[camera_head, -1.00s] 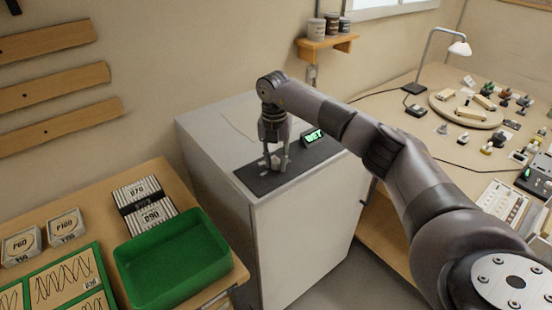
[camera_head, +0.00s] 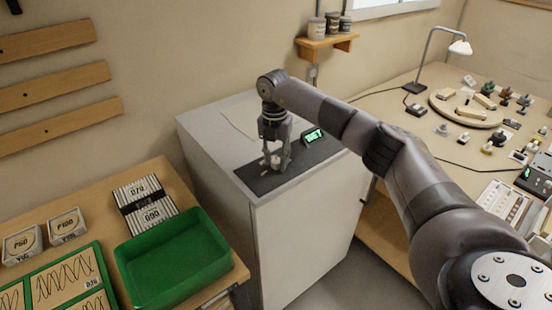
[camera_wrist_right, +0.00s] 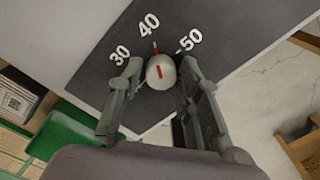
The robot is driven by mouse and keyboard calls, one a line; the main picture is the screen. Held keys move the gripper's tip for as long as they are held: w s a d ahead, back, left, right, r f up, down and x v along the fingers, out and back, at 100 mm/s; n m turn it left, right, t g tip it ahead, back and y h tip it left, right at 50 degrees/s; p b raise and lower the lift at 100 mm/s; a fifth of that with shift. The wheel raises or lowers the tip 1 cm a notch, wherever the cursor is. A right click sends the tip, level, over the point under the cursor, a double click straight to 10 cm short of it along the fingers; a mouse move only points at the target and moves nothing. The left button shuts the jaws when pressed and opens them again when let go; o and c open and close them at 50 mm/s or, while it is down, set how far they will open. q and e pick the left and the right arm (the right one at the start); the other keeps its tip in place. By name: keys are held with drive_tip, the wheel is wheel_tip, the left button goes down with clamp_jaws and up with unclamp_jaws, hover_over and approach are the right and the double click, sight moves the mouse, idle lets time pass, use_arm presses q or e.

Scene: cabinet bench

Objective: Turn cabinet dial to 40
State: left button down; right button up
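The cabinet dial is a round white knob (camera_wrist_right: 160,74) with a red line on top, on a dark panel (camera_wrist_right: 95,85) marked 30, 40 and 50. In the right wrist view the red line points roughly toward the 40 (camera_wrist_right: 149,25) and the red mark below that number. In the head view the knob (camera_head: 276,160) shows between the fingers. My right gripper (camera_wrist_right: 161,70) is open, pointing down, with one finger on each side of the knob and small gaps visible. It also shows in the head view (camera_head: 276,168). My left gripper is not in view.
A small display (camera_head: 313,136) with green lettering, too small to read surely, stands on the panel at the right of the grey cabinet (camera_head: 305,235). A green bin (camera_head: 172,262) sits on the left bench. The right table (camera_head: 385,105) holds a lamp and many small parts.

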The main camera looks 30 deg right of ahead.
sight(275, 161)
drive_tip(key=shift+o, duration=1.2)
drive_tip(key=shift+f, duration=0.1)
wheel_tip(275, 161, up, 12)
drive_tip(key=shift+a, duration=0.1)
